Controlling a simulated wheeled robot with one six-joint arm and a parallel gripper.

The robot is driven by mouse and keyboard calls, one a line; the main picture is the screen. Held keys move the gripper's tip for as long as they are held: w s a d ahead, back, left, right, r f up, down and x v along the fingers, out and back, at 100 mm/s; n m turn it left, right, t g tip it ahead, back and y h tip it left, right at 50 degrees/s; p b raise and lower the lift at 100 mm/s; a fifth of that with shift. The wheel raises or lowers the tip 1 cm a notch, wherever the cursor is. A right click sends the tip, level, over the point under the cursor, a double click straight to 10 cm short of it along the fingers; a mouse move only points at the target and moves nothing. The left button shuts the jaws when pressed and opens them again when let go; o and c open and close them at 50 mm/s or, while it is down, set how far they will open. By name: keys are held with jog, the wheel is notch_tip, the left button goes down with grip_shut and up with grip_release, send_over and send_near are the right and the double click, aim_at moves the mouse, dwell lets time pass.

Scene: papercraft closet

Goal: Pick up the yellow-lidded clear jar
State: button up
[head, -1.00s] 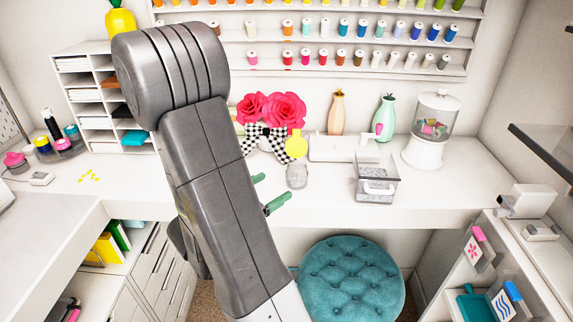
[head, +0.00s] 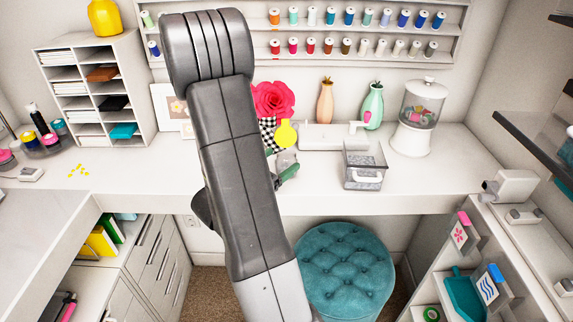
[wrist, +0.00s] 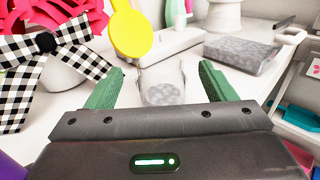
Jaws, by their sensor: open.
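The clear jar (wrist: 163,88) holds grey, pebble-like contents and stands upright on the white desk. A round yellow lid (wrist: 131,30) shows behind and above it in the wrist view, tilted up; I cannot tell how it joins the jar. In the head view the yellow lid (head: 285,133) stands over the jar (head: 286,157), which is partly covered by my gripper. My gripper (wrist: 162,78) is open, with its green fingers on either side of the jar in the wrist view and a gap on each side. In the head view my arm hides part of the gripper (head: 280,165).
A vase with red flowers (head: 273,97) and a checkered bow (wrist: 45,45) stands close on the left. The desk's front edge is clear between the box and the right shelf.

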aim_at(292, 153)
jog(key=shift+p+x, duration=0.55)
jog(key=shift+x, duration=2.25)
jog(key=c, duration=1.1)
